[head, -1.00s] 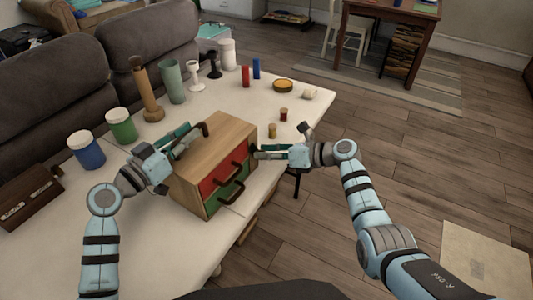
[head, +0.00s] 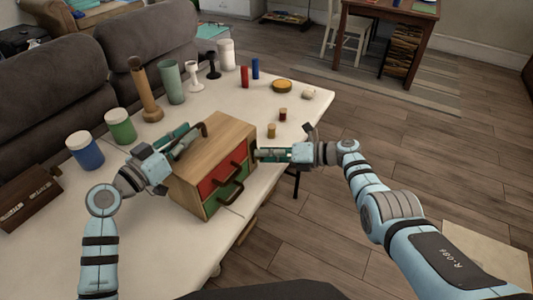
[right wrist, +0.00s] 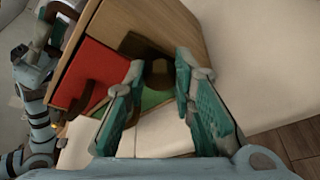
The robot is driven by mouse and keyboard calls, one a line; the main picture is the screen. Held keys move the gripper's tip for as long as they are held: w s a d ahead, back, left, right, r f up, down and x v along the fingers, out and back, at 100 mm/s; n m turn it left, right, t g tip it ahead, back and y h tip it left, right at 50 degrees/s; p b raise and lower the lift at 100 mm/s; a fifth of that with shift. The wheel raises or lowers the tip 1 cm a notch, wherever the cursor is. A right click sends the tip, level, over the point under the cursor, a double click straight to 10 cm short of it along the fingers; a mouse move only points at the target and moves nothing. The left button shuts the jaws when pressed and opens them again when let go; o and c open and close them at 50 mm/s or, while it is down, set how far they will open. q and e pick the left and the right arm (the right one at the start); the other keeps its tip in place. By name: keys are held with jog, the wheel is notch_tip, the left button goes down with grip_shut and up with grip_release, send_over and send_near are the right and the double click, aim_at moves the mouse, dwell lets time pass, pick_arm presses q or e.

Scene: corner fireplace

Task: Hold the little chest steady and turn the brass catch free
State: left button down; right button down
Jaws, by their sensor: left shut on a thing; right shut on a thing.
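The little wooden chest (head: 216,146), with a red drawer front above a green one, stands on the pale table. In the right wrist view its wooden side (right wrist: 182,30) fills the upper middle. My left gripper (head: 186,139) is shut on the dark carrying handle (head: 204,130) on the chest's top. My right gripper (head: 263,154) is at the chest's right front edge, shut on the dark brass catch. The catch (right wrist: 159,74) shows between the right fingertips in the right wrist view. The fingers hide it in the head view.
The pale table (head: 205,115) also bears a blue jar (head: 86,152), a green jar (head: 121,128), a wooden bottle-like piece (head: 146,92) and several small items at the back. A grey sofa (head: 50,100) borders its left side. Open floor lies to the right.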

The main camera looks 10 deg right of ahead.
pick_arm(q)
jog(key=shift+f, duration=0.1)
pick_arm(e)
jog(key=c, duration=1.3)
grip_release()
jog(key=shift+c, duration=0.2)
jog(key=shift+d, duration=0.1)
jog(key=shift+s+d+r, duration=0.1)
jog(key=shift+d, duration=0.2)
jog(key=v, duration=1.1)
jog(key=shift+s, duration=0.15)
